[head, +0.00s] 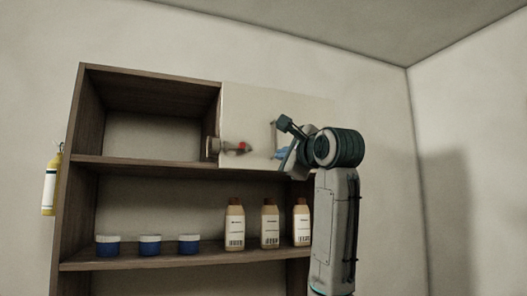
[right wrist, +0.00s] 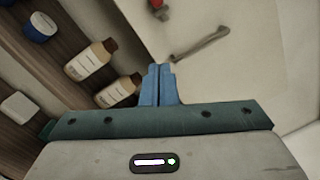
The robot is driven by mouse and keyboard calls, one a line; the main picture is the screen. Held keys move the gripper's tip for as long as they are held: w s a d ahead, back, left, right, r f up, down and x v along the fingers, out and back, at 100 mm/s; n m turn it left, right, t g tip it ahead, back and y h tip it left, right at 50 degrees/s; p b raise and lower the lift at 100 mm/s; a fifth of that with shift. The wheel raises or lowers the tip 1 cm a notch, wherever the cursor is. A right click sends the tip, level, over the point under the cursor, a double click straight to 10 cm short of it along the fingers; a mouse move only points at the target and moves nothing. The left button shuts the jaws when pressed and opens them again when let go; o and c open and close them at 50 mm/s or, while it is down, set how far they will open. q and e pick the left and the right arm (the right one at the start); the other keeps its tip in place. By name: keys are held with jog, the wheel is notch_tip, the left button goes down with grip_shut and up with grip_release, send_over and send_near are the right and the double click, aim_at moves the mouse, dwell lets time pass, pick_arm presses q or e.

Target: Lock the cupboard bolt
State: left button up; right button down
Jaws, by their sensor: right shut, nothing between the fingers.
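The cupboard door (head: 249,108) is a pale flat panel that looks closed, at the upper right of the shelf unit. The bolt (head: 229,147) lies level across the door's left edge, with a red knob (head: 242,147) at its right end. I cannot tell how far the rod sits in its bracket (head: 212,148). My right gripper (head: 281,154) is shut and empty, right of the knob and by the door handle. In the right wrist view its blue fingertips (right wrist: 158,70) are together, below the red knob (right wrist: 157,4). My left gripper is not in view.
The door handle (head: 274,136) is upright and partly behind my right arm; it also shows in the right wrist view (right wrist: 201,44). Brown bottles (head: 235,224) and blue-white jars (head: 150,245) stand on the shelf below. A yellow cylinder (head: 50,187) hangs at the left side.

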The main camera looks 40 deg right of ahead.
aim_at(238, 146)
jog(key=w+r+p, duration=0.1)
jog(key=w+p, duration=0.1)
jog(key=w, duration=0.1)
jog(key=w+a+p, duration=0.1)
jog(key=w+p, duration=0.2)
jog(key=w, duration=0.1)
jog(key=w+r+p, duration=0.1)
jog(key=w+p, duration=0.2)
jog(key=shift+w+a+r, duration=0.35)
jog(key=shift+w, duration=0.05)
jog(key=shift+d, duration=0.1)
